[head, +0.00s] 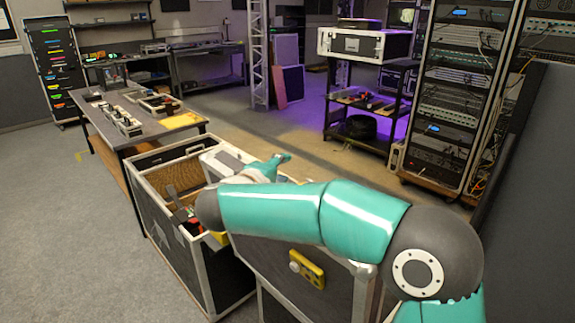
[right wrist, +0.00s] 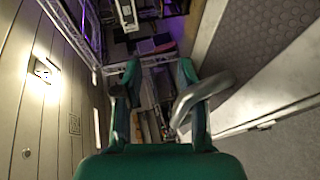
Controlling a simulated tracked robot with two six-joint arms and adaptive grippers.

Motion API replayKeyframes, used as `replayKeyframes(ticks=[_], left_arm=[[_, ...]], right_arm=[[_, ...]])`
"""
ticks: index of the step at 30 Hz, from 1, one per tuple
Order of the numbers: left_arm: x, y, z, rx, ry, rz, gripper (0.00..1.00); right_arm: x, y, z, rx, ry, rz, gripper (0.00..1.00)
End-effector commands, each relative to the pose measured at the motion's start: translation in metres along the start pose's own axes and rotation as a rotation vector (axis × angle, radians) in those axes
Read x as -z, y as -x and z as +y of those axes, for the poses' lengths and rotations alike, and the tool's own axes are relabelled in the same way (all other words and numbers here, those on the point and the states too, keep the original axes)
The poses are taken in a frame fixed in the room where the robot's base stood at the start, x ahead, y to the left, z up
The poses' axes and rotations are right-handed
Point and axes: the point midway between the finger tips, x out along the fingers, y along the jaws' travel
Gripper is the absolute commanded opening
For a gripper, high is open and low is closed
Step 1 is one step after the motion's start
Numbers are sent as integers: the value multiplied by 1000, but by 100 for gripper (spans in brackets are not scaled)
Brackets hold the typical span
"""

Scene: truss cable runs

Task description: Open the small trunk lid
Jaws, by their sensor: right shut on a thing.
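My right gripper (head: 281,160) reaches over the cases, its teal fingers showing just beyond my forearm. A dark trunk (head: 300,275) with pale metal edges and a yellow latch plate (head: 308,268) stands under my forearm. My arm hides most of its top, so I cannot tell how its lid stands. My left gripper is not in view.
An open case (head: 165,235) with pale edges and a brown lining stands left of the trunk. A workbench (head: 120,105) with small parts is behind it. A cable rack (head: 455,95) stands back right. The floor (head: 55,210) at left is clear.

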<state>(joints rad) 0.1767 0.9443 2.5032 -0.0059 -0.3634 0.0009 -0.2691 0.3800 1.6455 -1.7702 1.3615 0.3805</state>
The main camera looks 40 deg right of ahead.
Motion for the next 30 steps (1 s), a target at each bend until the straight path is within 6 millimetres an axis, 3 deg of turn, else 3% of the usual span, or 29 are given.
replayKeyframes(ticks=[1,7,14,17,18,22,30], left_arm=[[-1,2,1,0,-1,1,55],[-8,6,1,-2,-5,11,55],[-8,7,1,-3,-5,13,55],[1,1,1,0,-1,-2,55],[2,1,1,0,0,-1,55],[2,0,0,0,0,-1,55],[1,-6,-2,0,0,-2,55]], right_arm=[[-1,17,14,-19,-14,10,23],[-10,47,16,-22,-21,11,23],[-14,52,18,-23,-24,6,23],[-13,50,18,-22,-24,3,23],[-19,58,16,-13,-25,23,23],[-19,60,14,-11,-23,23,23],[-7,69,0,1,-9,22,23]])
